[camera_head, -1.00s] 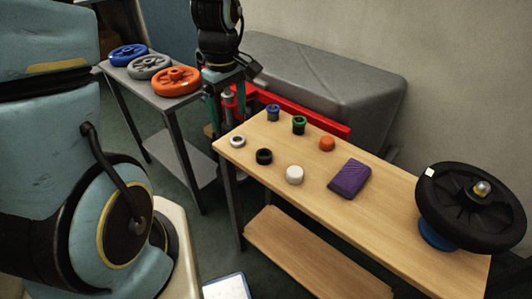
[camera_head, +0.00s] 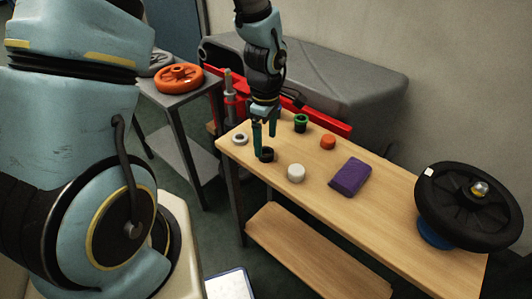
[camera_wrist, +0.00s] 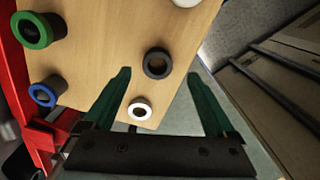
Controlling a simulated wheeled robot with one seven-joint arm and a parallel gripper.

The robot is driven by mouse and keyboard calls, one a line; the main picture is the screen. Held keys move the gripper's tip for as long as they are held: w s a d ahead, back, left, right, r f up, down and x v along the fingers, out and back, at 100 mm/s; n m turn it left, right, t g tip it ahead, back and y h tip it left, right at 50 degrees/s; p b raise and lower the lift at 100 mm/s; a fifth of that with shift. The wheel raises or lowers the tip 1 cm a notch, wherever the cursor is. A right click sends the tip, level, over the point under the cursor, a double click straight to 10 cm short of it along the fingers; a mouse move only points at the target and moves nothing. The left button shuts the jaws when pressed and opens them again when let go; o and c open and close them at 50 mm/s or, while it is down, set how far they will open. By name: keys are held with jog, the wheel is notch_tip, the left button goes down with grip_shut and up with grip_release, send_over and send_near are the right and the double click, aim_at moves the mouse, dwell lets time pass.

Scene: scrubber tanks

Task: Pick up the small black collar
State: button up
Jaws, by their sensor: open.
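The small black collar (camera_head: 266,155) lies on the wooden table, between a white-and-black ring and a white cylinder. In the head view one finger overlaps the collar's near side. The wrist view also shows my gripper (camera_wrist: 159,76) with fingers wide apart. I cannot tell the exact height gap.
A white ring (camera_head: 239,140), white cylinder (camera_head: 296,173), green-topped collar (camera_head: 301,122) and orange piece (camera_head: 328,142) stand close by. A blue collar (camera_wrist: 46,91) shows in the wrist view. Farther right are a purple block (camera_head: 350,177) and a large black wheel (camera_head: 468,207).

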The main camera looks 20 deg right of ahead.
jog(key=shift+w+f+p, duration=0.15)
jog(key=shift+f+p, duration=0.05)
jog(key=shift+f, duration=0.8)
jog(key=shift+w+f+p, duration=0.15)
jog(key=shift+f, duration=0.85)
grip_shut()
